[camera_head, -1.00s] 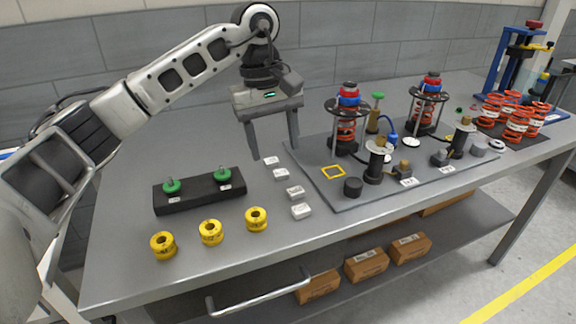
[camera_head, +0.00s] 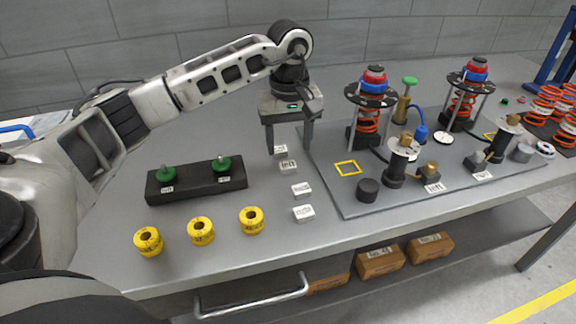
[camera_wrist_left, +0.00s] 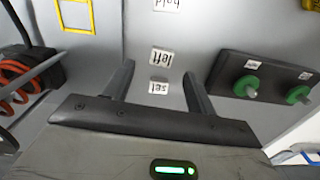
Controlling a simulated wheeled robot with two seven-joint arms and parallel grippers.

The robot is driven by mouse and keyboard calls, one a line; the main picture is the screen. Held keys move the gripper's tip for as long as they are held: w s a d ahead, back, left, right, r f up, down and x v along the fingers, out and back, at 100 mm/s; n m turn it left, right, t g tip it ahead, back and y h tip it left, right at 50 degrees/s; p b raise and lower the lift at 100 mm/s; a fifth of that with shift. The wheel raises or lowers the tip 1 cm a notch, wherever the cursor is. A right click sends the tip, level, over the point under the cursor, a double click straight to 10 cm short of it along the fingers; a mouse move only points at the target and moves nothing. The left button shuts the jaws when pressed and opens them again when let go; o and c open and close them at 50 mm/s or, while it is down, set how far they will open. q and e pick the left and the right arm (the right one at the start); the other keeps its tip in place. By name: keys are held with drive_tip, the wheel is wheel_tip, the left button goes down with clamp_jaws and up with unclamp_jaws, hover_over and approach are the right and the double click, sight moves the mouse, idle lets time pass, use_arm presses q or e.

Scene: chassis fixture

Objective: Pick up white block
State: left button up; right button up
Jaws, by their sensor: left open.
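Several small white blocks with printed labels lie in a row on the grey table. The farthest white block (camera_head: 280,151) is just below my left gripper (camera_head: 289,150); the second block (camera_head: 288,167), the third (camera_head: 301,189) and the nearest (camera_head: 303,213) follow toward the front. In the left wrist view, a block marked "set" (camera_wrist_left: 158,87) lies between the open fingers of my left gripper (camera_wrist_left: 157,75), with a "left" block (camera_wrist_left: 161,58) and a "hold" block (camera_wrist_left: 167,5) beyond. The gripper is empty and points down. My right gripper is not in view.
A black bar (camera_head: 196,180) with two green knobs lies to the left. Yellow spools (camera_head: 201,231) stand near the front edge. A grey plate (camera_head: 350,206) to the right carries spring assemblies (camera_head: 369,110), a yellow square outline (camera_head: 347,168) and a black cylinder (camera_head: 367,190).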

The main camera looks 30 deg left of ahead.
sight(288, 164)
use_arm(q)
wheel_tip(288, 164, down, 5)
drive_tip(key=shift+s+r+p, duration=0.1)
drive_tip(key=shift+p, duration=0.35)
drive_tip(key=c, duration=1.1)
drive_tip(key=shift+o, duration=0.2)
drive_tip(key=shift+a+r, duration=0.1)
drive_tip(key=shift+r, duration=0.05)
